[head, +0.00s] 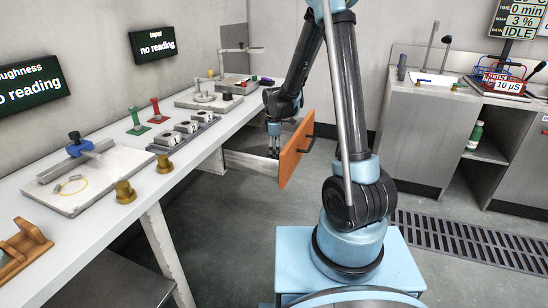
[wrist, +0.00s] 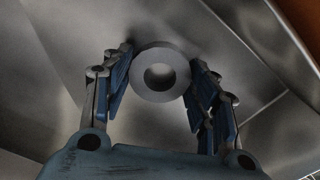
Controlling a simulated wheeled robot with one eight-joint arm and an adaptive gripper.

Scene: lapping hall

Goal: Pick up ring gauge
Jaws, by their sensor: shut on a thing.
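The ring gauge is a grey metal ring (wrist: 160,51) with a round hole, seen face-on between the fingertips in the wrist view. My gripper (wrist: 160,80) is shut on it, with one blue-padded finger on each side. In the head view my gripper (head: 273,151) reaches down into the open drawer (head: 245,164) under the bench, and the ring is too small or hidden to make out there. I cannot tell whether the ring touches the drawer floor.
The drawer's orange front (head: 297,153) stands close to the right of my gripper. The white bench (head: 160,190) holds several fixtures, including a tray of blocks (head: 184,134), brass pieces (head: 125,192) and a stone plate (head: 85,180). The floor in front is clear.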

